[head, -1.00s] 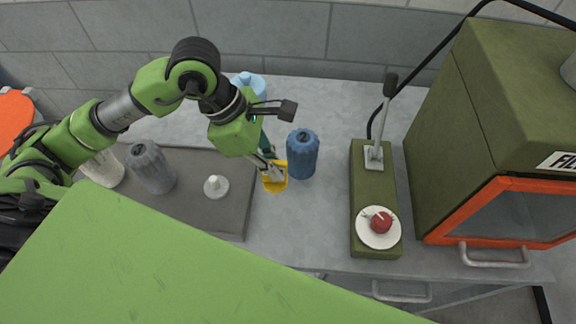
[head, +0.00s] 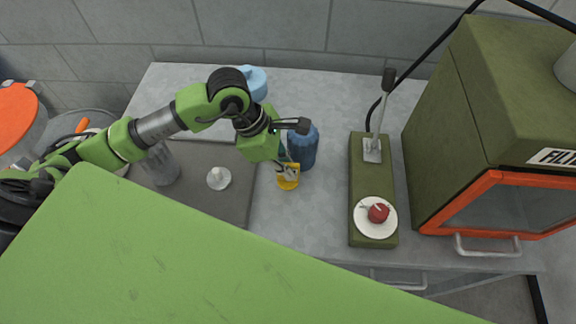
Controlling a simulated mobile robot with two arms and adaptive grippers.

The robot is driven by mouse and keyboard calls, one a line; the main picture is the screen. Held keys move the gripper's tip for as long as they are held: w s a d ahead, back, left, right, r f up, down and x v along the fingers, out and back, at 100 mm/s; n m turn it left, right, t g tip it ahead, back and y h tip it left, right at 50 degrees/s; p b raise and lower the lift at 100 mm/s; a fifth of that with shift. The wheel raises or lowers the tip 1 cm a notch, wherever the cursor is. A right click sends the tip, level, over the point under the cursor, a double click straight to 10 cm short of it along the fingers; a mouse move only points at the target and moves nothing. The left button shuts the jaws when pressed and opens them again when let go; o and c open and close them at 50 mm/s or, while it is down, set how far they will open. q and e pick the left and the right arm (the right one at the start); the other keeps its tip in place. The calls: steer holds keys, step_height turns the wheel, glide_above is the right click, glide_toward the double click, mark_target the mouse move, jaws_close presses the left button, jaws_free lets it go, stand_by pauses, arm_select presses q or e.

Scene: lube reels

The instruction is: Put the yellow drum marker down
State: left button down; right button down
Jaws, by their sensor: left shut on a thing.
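The yellow drum marker (head: 288,182) is in my left gripper (head: 288,171), near the middle of the head view. The gripper is shut on it, and the fingers hide part of it. The marker is over the grey bench top, just in front of the blue drum (head: 304,150). I cannot tell whether it touches the bench. My left arm and wrist cover part of the blue drum. My right gripper is not in view.
A dark grey mat (head: 232,205) with a white knobbed piece (head: 219,178) and a grey drum (head: 161,165) lies left. A green lever stand (head: 361,228) with a white dish (head: 375,229) and a large green cabinet (head: 445,150) stand right. Bare bench (head: 325,215) lies between.

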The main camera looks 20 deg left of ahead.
arm_select(q)
steer(key=c, duration=2.2)
jaws_free()
steer(key=shift+f, duration=0.1)
